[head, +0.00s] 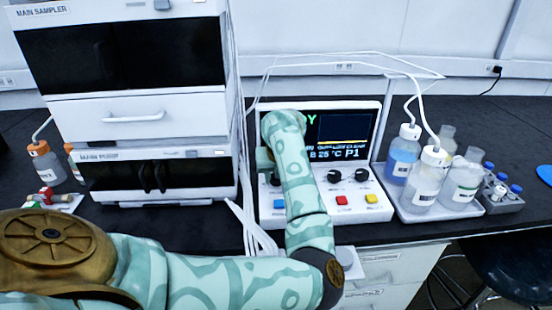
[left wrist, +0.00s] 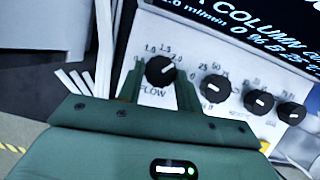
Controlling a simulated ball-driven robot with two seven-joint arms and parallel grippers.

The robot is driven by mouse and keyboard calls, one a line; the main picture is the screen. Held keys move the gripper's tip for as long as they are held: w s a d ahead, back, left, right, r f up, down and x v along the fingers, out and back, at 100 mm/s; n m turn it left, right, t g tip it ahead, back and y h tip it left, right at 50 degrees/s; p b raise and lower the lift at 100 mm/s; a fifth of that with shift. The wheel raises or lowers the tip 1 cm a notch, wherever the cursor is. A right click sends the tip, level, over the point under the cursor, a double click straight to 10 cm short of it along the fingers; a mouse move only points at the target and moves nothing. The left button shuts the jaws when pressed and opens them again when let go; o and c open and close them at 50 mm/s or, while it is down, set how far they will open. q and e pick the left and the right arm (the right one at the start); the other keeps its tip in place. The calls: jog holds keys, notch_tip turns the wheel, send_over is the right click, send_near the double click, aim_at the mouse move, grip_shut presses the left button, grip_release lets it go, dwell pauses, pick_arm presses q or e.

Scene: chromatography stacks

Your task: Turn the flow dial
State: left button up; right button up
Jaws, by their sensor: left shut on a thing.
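The flow dial (left wrist: 160,70) is a black knob with a white pointer line, at the left end of a row of knobs on the white control panel (left wrist: 180,25). The word FLOW is printed below it and a scale with 1.0, 1.5 and 2.0 runs around its top. The pointer lies toward the upper right, near the 1.5 to 2.0 side. My left gripper (left wrist: 158,80) is shut on the dial, one finger on each side. In the head view my left gripper (head: 265,158) is at the panel's left side, partly covered by my forearm. My right gripper is not in view.
Other black knobs (head: 334,176) stand right of the dial. Red (head: 341,200), yellow (head: 371,198) and blue buttons lie below. A bottle tray (head: 393,203) stands close on the right. The pump unit (head: 160,185) and loose white tubes (head: 250,225) are on the left.

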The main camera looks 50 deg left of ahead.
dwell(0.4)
pick_arm(q)
jog(key=o, duration=1)
jog(key=p+v, duration=0.7)
jog(key=v, duration=0.9)
jog(key=shift+p, duration=0.4)
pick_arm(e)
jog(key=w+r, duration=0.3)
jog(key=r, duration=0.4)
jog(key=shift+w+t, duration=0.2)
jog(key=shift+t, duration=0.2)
pick_arm(q)
jog(key=shift+d+r, duration=0.1)
jog(key=shift+d, duration=0.05)
